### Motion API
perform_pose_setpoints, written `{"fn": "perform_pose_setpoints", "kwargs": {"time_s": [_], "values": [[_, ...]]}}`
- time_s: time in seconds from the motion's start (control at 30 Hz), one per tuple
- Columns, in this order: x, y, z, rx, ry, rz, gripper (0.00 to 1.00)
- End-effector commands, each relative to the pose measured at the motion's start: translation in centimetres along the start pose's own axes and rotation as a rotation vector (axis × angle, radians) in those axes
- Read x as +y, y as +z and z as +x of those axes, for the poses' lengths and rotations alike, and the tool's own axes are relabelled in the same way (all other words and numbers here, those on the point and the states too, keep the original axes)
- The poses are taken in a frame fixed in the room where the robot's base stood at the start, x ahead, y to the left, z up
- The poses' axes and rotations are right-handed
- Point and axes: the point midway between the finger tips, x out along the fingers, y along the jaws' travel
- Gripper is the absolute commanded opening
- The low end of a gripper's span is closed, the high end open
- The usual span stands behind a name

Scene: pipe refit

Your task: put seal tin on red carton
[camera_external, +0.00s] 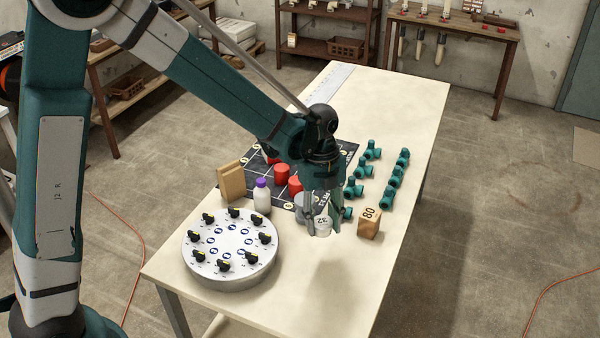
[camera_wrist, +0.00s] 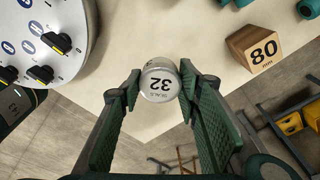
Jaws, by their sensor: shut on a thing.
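The seal tin (camera_wrist: 160,80) is round and pale, with "32" on its lid, and sits between my fingertips in the wrist view. My gripper (camera_wrist: 159,88) is shut on it, one finger on each side. In the external view my gripper (camera_external: 321,222) points down over the table's near part, and the tin (camera_external: 323,226) shows partly behind a finger. I cannot tell how far it is above the table. Red pieces (camera_external: 281,174) stand on a dark mat behind my gripper, to its left. They look small and rounded; I cannot tell whether any is the red carton.
A round dial plate (camera_external: 230,240) with black knobs is left of my gripper. A purple-capped bottle (camera_external: 262,197) and a tan block (camera_external: 231,182) stand beyond it. A wooden "80" block (camera_external: 369,223) and teal pipe fittings (camera_external: 354,191) are right. A grey cylinder (camera_external: 301,203) is close behind my fingers.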

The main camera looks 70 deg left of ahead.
Motion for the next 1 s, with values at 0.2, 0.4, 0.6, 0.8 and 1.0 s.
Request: {"fn": "perform_pose_setpoints", "kwargs": {"time_s": [0.2, 0.4, 0.6, 0.8, 1.0], "values": [[0.0, 0.0, 0.0, 0.000, 0.000, 0.000, 0.21], [-0.3, 0.6, -0.3, 0.000, -0.001, -0.012, 0.21], [-1.6, 3.2, -1.4, -0.001, -0.008, -0.068, 0.21], [-3.6, 8.5, -3.5, -0.001, -0.020, -0.172, 0.21], [-5.4, 15.3, -5.9, -0.002, -0.036, -0.305, 0.21]]}}
